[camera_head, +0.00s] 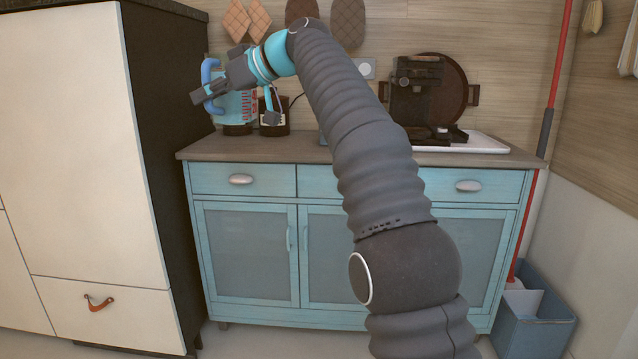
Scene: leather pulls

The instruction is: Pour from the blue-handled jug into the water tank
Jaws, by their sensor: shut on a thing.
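The jug (234,108) is clear with red markings and a blue handle (207,72). It is at the left end of the counter, in front of the wooden wall, and looks about upright. My gripper (211,91) is shut on the blue handle, and my wrist hides part of the jug. A dark round base (237,130) shows just below the jug; I cannot tell whether they touch. A dark coffee machine (414,92) stands on the right part of the counter. I cannot clearly make out a water tank on it.
A small dark appliance (273,129) stands right of the jug. The wooden counter (310,150) has some bare room in the middle, partly behind my arm. A round brown tray (454,88) leans behind the coffee machine. A tall pale cabinet (70,140) closes off the left.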

